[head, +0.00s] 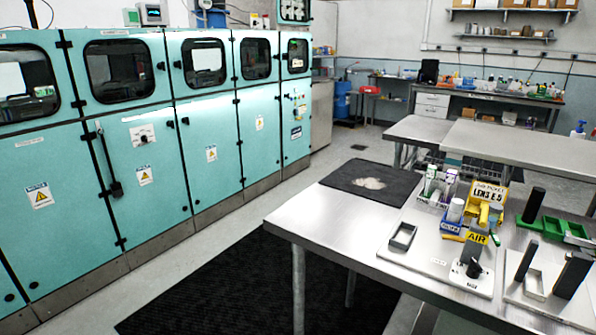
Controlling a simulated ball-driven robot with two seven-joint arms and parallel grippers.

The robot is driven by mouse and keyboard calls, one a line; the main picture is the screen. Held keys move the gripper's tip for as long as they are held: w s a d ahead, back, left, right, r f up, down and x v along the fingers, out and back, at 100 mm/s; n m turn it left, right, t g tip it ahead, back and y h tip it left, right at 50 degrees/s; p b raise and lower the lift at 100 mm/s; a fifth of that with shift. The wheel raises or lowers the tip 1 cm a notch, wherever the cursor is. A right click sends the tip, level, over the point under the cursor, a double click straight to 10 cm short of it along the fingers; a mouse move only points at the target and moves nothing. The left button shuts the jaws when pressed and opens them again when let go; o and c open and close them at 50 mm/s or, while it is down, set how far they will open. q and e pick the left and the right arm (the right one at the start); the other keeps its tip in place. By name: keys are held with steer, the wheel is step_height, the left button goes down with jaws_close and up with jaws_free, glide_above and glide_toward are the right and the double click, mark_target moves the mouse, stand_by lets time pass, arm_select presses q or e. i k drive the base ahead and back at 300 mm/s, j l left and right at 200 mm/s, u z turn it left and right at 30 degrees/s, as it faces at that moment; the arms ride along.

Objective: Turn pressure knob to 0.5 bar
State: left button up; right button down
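A small black knob (473,268) stands on a light plate at the front of the steel table, just below a yellow AIR sign (477,238). Its scale and pointer are too small to read, so I cannot tell its setting. A white panel with a dark knob or switch (143,135) is on the teal cabinet at the left; its marking is also unreadable. I cannot tell for certain which one is the pressure knob. Neither of my grippers is in view.
The steel table (330,215) is bare at its left front. A black floor mat (250,290) lies before the cabinets.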

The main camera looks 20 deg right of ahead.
mark_target(474, 271)
steer(key=z, duration=1.4)
